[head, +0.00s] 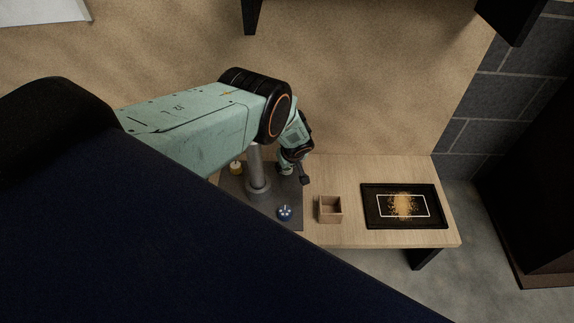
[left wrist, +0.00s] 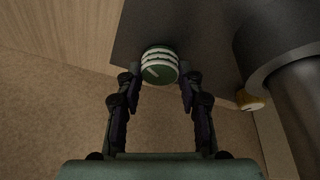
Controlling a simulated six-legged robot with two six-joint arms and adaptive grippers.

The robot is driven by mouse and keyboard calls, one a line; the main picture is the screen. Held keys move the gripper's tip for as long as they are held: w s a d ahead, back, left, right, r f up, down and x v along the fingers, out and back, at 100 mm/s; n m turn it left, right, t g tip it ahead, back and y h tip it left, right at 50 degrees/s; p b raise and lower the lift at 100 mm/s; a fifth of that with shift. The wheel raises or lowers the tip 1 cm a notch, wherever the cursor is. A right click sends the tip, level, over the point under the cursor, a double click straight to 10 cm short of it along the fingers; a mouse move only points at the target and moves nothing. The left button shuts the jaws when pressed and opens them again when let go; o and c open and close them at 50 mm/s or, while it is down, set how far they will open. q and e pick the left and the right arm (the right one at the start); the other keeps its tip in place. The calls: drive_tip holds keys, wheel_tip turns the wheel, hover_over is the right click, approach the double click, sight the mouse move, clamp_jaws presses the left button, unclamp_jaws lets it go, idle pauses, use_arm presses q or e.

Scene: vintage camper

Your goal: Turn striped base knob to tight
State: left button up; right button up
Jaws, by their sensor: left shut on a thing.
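The striped knob (left wrist: 159,64), green with white bands and a pale mark on its green top, sits on the dark base plate (left wrist: 200,35) in the left wrist view. My left gripper (left wrist: 160,78) has one finger on each side of the knob and is shut on it. In the head view, my left gripper (head: 293,168) reaches down at the back right of the dark plate (head: 290,197), beside a grey metal post (head: 256,170). The knob is mostly hidden there by the gripper. My right gripper is not in view.
A small open wooden box (head: 330,210) and a black tray (head: 372,221) with tan grains stand to the right on the wooden table (head: 350,172). The wall is close behind.

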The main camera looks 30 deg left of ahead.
use_arm(q)
drive_tip(key=shift+m, duration=0.3)
drive_tip(key=shift+s+a+m+t+h+p, duration=0.1)
drive_tip(key=shift+m+t+h+p, duration=0.2)
drive_tip(key=shift+m+p, duration=0.35)
drive_tip(key=shift+m, duration=0.75)
drive_tip(key=shift+m+t+h+b, duration=0.3)
drive_tip(key=shift+m+h+b, duration=0.1)
drive_tip(key=shift+m+b, duration=0.1)
drive_tip(key=shift+m+h+b, duration=0.3)
drive_tip(key=shift+m+b, duration=0.45)
drive_tip(key=shift+m, duration=0.05)
drive_tip(key=o, duration=1.2)
drive_tip(key=shift+c, duration=0.2)
